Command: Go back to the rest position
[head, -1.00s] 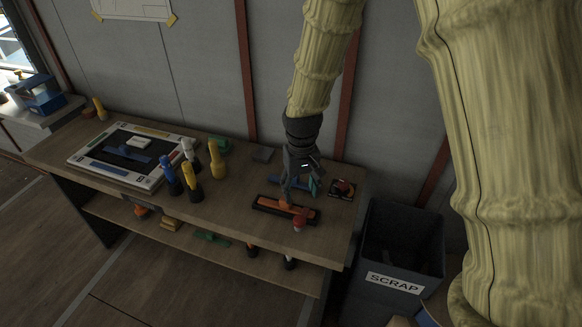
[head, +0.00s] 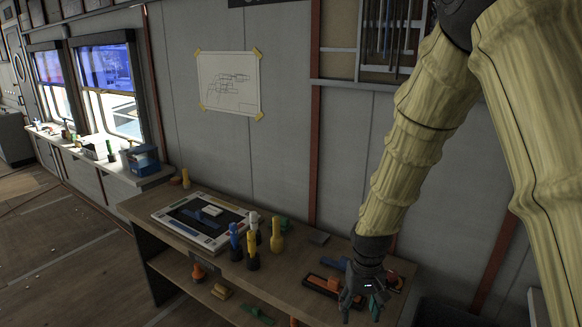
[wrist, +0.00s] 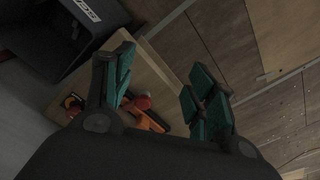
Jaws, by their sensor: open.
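My gripper (head: 360,302) is at the right end of the wooden bench, above its surface near the front edge. In the wrist view my gripper (wrist: 165,95) has its two green-padded fingers spread wide, with nothing between them. An orange piece in a dark tray (head: 322,286) lies on the bench just left of my gripper. In the wrist view the orange piece (wrist: 152,122) and a red-topped item (wrist: 141,102) show below and beside the left finger, apart from it. My arm hangs down from the upper right.
The workbench (head: 180,239) holds a white-framed board (head: 168,214) and several upright handled tools (head: 253,240). A dark scrap bin (wrist: 62,40) stands by the bench end. A drawing (head: 228,83) hangs on the wall.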

